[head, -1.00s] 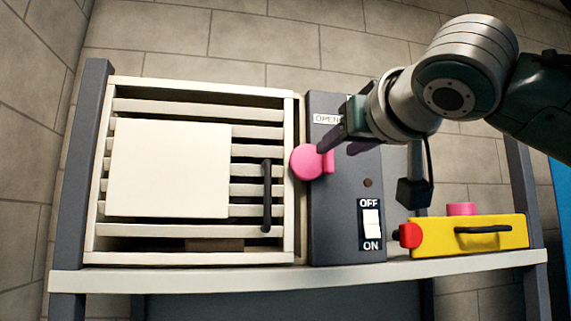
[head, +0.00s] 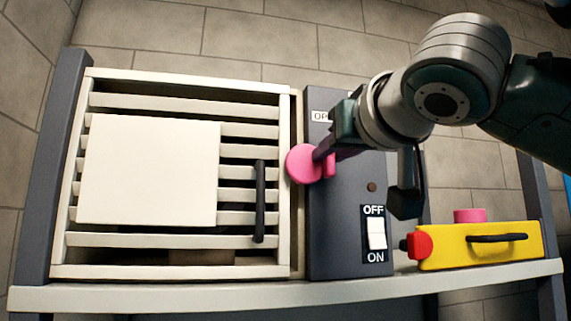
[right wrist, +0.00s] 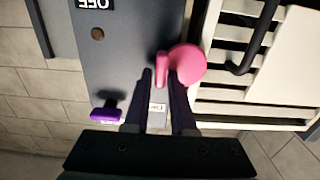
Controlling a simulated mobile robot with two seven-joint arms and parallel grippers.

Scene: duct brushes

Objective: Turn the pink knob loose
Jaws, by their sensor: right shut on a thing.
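The pink knob (head: 304,164) is at the left edge of the dark grey panel (head: 345,250), beside the slatted unit. It has a round disc and a short pink bar at its right. In the right wrist view the knob (right wrist: 187,64) is at the fingertips. My right gripper (head: 327,156) is shut on the pink bar, with the disc to one side; its fingers (right wrist: 163,82) flank the bar in the wrist view. The fingers partly hide the bar in the head view. My left gripper is not in view.
A slatted cream unit (head: 185,102) with a white plate (head: 150,170) and black handle (head: 259,200) stands left. An OFF/ON switch (head: 376,234) is low on the panel. A yellow box (head: 440,259) with a red knob (head: 419,245) sits right. A purple knob (right wrist: 105,115) shows in the wrist view.

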